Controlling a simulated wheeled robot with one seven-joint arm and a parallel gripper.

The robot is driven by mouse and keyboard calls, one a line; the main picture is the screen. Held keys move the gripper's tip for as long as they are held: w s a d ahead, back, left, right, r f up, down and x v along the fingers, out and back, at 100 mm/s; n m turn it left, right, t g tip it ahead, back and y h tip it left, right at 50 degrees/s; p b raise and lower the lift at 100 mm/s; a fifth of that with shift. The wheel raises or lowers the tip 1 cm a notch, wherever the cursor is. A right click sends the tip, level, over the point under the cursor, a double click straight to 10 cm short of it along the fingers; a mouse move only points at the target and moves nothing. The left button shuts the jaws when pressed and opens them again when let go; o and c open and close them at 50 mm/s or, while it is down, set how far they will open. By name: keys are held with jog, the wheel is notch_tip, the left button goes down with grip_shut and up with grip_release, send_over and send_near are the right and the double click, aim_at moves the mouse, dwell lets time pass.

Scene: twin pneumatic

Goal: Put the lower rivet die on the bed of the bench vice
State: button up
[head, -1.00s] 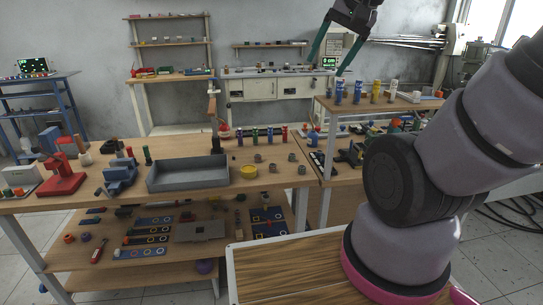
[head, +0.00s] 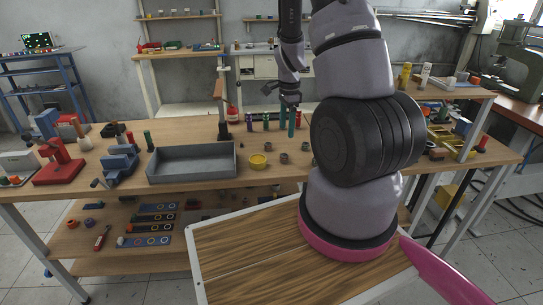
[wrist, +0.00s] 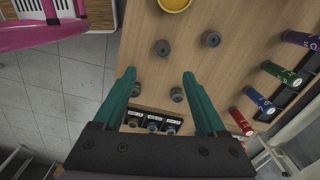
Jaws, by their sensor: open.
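Several small grey cylindrical parts stand on the wooden bench; I cannot tell which is the lower rivet die. In the wrist view they are a grey part (wrist: 162,47) and one (wrist: 211,39) beyond the fingertips, and a grey part (wrist: 134,88) and one (wrist: 178,94) lower down, near the fingers. One grey part (head: 284,158) shows in the head view, left of my arm. The blue bench vice (head: 120,163) stands left of the grey tray. My gripper (wrist: 159,74) points down over the bench, green fingers apart, nothing between the tips. In the head view my gripper (head: 288,121) is above the bench's rear part.
A grey tray (head: 192,163) and a yellow round dish (head: 258,160) lie between vice and grey parts. A red press (head: 60,162) stands at far left. Coloured cylinders (wrist: 280,74) line one bench edge. Labelled slots (wrist: 152,122) lie beneath the gripper. My arm hides the bench's right part.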

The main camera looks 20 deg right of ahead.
send_over(284, 156)
notch_tip(284, 156, down, 6)
jog(key=shift+s+d+f, duration=0.1)
jog(key=shift+s+d, duration=0.05)
jog(key=shift+f, duration=3.05)
grip_shut()
